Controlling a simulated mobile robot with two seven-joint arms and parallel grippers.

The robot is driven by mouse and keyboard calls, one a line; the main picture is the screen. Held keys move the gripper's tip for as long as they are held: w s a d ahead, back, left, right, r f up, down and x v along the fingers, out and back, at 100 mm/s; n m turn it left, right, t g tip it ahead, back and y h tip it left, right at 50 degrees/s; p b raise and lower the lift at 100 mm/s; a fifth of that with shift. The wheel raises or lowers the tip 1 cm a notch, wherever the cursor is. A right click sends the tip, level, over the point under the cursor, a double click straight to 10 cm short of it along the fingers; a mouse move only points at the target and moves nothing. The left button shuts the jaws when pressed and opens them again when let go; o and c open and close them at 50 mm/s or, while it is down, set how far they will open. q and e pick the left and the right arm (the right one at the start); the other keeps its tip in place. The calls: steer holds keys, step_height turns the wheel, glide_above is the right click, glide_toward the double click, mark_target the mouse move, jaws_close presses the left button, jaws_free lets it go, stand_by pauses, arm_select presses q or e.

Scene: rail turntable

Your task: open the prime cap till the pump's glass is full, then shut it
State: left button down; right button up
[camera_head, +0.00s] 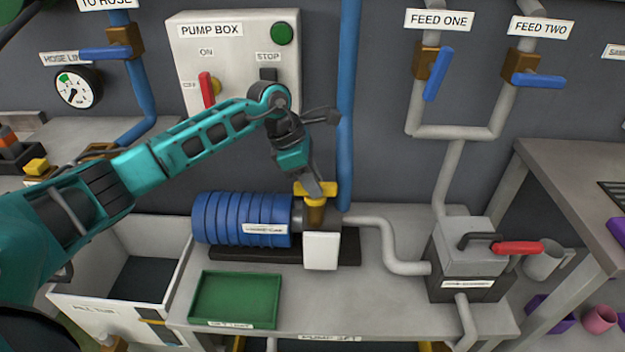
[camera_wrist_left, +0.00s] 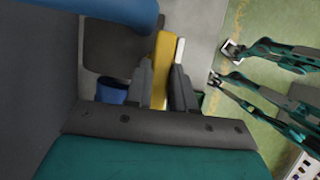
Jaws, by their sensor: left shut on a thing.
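The left wrist view shows the yellow bar of the cap (camera_wrist_left: 161,75) between the two fingers (camera_wrist_left: 164,85). A pale white panel (camera_head: 321,251), which may be the pump's glass, faces front below the neck. I cannot make out any liquid level in it. My right gripper is not in view.
The pump box (camera_head: 233,75) has a red lever (camera_head: 206,89). A blue pipe (camera_head: 347,110) rises just behind the cap. A green tray (camera_head: 235,299) lies in front of the motor. A strainer box (camera_head: 466,258) with a red handle (camera_head: 517,248) stands at right. The feed valves (camera_head: 437,73) are above.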

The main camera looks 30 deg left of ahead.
arm_select(q)
steer(key=shift+n, duration=0.3)
steer(key=n+t+y, duration=0.1)
steer(key=n, duration=0.2)
steer(key=shift+s+p, duration=0.15)
steer(key=shift+p, duration=0.25)
steer(key=n+t+y, duration=0.1)
steer(key=n, duration=0.3)
steer(key=shift+d+f, duration=0.1)
steer(key=shift+d, duration=0.1)
steer(key=n+y, duration=0.2)
steer(key=n, duration=0.2)
steer(key=shift+d+n, duration=0.15)
steer(key=shift+n, duration=0.25)
steer(key=shift+s+n+y+b, duration=0.1)
steer(key=shift+n+y+b, duration=0.55)
steer(key=shift+n, duration=1.05)
steer(key=c, duration=1)
jaws_free()
steer(key=shift+o, duration=0.2)
